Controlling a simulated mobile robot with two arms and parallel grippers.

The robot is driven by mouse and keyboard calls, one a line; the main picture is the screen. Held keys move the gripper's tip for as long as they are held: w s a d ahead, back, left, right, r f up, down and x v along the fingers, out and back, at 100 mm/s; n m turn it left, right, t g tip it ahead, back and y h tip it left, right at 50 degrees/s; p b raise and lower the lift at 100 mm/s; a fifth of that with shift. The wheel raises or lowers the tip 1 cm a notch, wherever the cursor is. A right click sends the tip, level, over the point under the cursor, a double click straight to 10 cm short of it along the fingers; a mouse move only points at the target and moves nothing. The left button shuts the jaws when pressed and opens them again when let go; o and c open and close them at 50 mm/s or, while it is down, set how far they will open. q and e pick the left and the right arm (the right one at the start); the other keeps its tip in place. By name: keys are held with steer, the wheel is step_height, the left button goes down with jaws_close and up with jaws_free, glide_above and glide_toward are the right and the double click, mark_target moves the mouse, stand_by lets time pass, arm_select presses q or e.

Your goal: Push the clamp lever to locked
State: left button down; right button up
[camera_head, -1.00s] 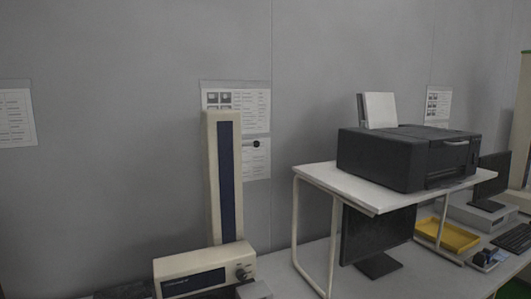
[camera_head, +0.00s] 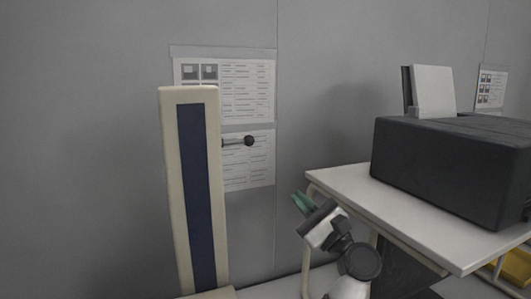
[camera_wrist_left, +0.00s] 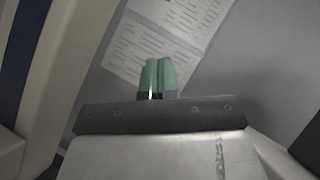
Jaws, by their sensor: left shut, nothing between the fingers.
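My left gripper (camera_head: 301,203) has green fingertips and is shut and empty. In the head view it is below and to the right of the knob, apart from it. In the left wrist view the closed fingertips (camera_wrist_left: 158,72) point toward the wall sheets, with the column (camera_wrist_left: 75,75) at the left. The lever does not show there. My right gripper is not in view.
Printed sheets (camera_head: 250,95) hang on the grey wall behind the column. A white stand (camera_head: 400,215) with a black printer (camera_head: 450,165) on it is at the right, close to my left arm. Part of a yellow tray (camera_head: 517,268) shows under the stand.

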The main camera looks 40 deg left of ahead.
mark_target(235, 142)
arm_select(q)
steer(key=s+d+r+p+x, duration=0.1)
steer(key=s+r+p+x, duration=0.1)
steer(key=p+x, duration=0.6)
steer(key=x, duration=0.4)
steer(key=shift+a, duration=0.3)
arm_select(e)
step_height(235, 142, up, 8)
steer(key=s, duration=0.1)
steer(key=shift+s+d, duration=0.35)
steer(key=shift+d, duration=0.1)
arm_select(q)
steer(key=shift+r, duration=0.1)
